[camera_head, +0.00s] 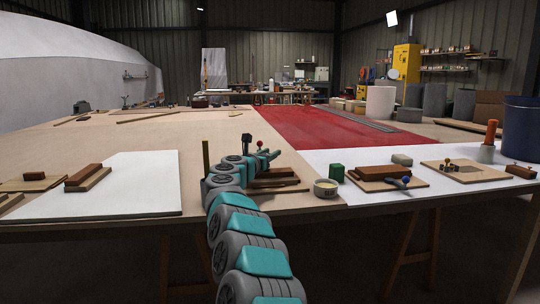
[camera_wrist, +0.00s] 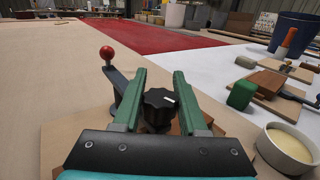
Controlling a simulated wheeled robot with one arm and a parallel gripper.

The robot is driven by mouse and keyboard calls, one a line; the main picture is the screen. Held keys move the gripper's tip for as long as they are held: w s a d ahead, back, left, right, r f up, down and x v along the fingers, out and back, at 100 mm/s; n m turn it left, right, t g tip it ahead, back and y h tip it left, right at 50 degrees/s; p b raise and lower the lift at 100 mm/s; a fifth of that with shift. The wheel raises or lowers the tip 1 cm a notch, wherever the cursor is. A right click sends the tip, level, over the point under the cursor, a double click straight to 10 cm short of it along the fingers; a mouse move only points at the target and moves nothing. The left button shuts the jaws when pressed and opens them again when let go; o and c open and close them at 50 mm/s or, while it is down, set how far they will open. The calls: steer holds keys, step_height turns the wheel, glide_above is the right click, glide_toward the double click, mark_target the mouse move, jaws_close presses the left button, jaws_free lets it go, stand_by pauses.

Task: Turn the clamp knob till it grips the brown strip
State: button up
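The clamp's black knob (camera_wrist: 159,106) has a white mark on its top, pointing right in the wrist view. My gripper (camera_wrist: 160,74) has its two green fingers on either side of this knob, with hardly any gap. I cannot tell whether they press on it. A lever with a red ball (camera_wrist: 107,52) stands left of the fingers; the ball (camera_head: 260,144) also shows in the head view. The brown strip (camera_head: 275,173) lies on the board by my gripper (camera_head: 273,153). My gripper hides most of it in the wrist view, and the clamp's contact is hidden.
A bowl of cream-coloured stuff (camera_head: 326,188) and a green block (camera_head: 337,172) stand right of the clamp. The white sheet at left (camera_head: 128,195) is mostly clear.

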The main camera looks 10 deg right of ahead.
steer(key=o, duration=0.4)
steer(key=shift+f, duration=0.1)
steer(key=shift+s+a+f, duration=0.15)
steer(key=shift+s+a, duration=0.1)
steer(key=b+v, duration=0.2)
steer(key=v, duration=0.3)
steer(key=shift+s+a+b, duration=0.1)
steer(key=shift+s+b, duration=0.05)
steer(key=shift+b, duration=0.25)
steer(key=shift+v, duration=0.85)
